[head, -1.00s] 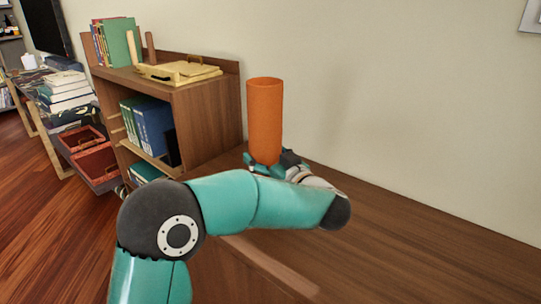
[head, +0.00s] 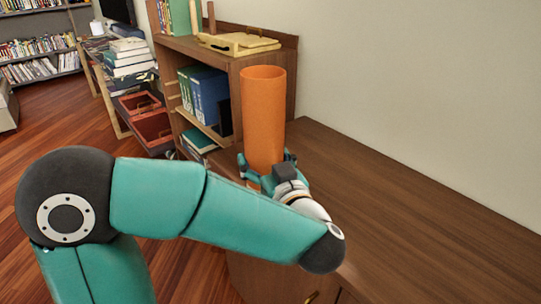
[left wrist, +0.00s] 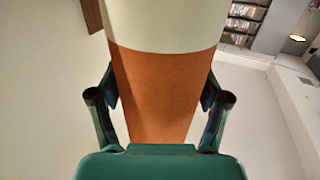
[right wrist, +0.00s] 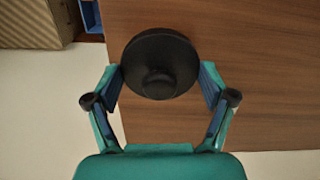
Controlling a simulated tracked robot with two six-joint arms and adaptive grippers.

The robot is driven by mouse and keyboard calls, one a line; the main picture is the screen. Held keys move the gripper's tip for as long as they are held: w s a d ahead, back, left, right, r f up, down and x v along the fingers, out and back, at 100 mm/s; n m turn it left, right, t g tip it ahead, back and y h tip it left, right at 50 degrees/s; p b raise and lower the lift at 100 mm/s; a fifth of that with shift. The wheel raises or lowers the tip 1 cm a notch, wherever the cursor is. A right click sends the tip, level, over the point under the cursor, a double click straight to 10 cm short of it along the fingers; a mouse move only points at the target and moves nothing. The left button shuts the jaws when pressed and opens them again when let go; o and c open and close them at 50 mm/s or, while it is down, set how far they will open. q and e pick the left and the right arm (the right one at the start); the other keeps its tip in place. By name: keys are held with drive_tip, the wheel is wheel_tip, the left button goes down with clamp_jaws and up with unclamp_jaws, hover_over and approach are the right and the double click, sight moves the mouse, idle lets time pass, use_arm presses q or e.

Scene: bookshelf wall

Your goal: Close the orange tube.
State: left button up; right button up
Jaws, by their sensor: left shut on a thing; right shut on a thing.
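The orange tube (head: 263,115) stands nearly upright in the head view, its open top rim showing. My left gripper (head: 267,170) is shut around its lower part. In the left wrist view the orange tube (left wrist: 160,95) is between the fingers of the left gripper (left wrist: 160,103); a pale curved area lies above the orange, and I cannot tell what it is. In the right wrist view my right gripper (right wrist: 160,82) is shut on a round black lid (right wrist: 160,52) with a small knob. The right gripper and the lid do not show in the head view.
A brown wooden cabinet top (head: 400,190) runs along the wall, bare where it shows. A shelf unit (head: 262,55) with books and a yellow case (head: 238,43) stands behind the tube. Red drawers (head: 150,125) and a stack of books (head: 128,60) are farther left.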

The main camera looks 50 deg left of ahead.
use_arm(q)
drive_tip(key=o, duration=0.7)
drive_tip(key=shift+c, duration=0.2)
drive_tip(key=c, duration=1)
